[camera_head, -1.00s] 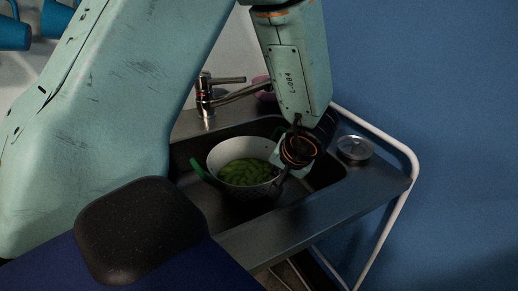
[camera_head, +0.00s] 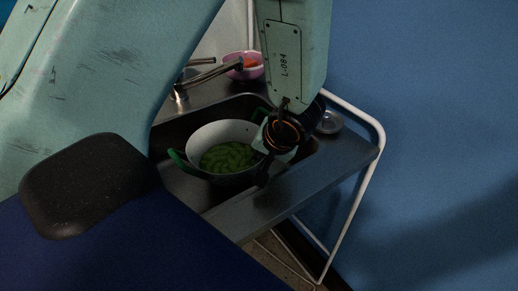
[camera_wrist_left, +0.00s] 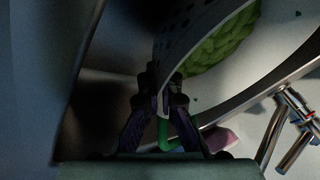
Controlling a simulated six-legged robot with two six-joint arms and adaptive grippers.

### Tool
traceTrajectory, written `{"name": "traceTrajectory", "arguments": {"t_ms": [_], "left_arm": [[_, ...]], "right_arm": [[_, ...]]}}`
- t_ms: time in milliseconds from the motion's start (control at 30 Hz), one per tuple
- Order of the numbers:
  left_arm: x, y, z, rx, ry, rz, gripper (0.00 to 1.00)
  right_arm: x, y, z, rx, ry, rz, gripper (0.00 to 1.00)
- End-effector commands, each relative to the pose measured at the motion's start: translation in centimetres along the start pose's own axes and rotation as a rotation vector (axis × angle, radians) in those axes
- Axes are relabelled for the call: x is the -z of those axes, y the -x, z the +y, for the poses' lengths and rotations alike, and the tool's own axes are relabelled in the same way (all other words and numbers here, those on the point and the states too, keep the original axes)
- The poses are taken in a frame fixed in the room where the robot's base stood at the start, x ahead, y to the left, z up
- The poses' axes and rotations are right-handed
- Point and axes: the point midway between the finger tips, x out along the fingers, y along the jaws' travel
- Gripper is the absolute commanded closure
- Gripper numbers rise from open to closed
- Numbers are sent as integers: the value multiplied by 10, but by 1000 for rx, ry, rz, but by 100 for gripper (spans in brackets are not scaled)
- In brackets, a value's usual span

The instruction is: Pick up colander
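The colander (camera_head: 205,136) is white with green handles and holds green pods (camera_head: 228,158). It sits in the metal sink in the head view. My left gripper (camera_head: 268,160) reaches down from above at its right side. In the left wrist view, the fingertips of my left gripper (camera_wrist_left: 164,84) are close together with the perforated colander wall (camera_wrist_left: 180,48) between them, and a green handle (camera_wrist_left: 163,135) shows between the fingers. The gripper looks shut on the rim, though its dark fingers make exact contact hard to see. My right gripper is not in view.
The sink (camera_head: 275,195) has a metal edge and a tap (camera_head: 205,80) behind the colander. A pink bowl (camera_head: 243,72) stands at the back. A round metal item (camera_head: 330,122) lies on the right ledge, inside a white rail (camera_head: 368,170).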

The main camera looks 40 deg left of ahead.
Motion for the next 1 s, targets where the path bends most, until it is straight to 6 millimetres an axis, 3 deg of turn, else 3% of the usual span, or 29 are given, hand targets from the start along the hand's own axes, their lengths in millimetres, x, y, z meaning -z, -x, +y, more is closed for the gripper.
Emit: {"name": "traceTrajectory", "arguments": {"t_ms": [100,1000], "left_arm": [[9,17,-7,0,2,5,100],[41,95,-41,0,2,5,100]], "right_arm": [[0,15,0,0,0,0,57],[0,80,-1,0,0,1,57]]}}
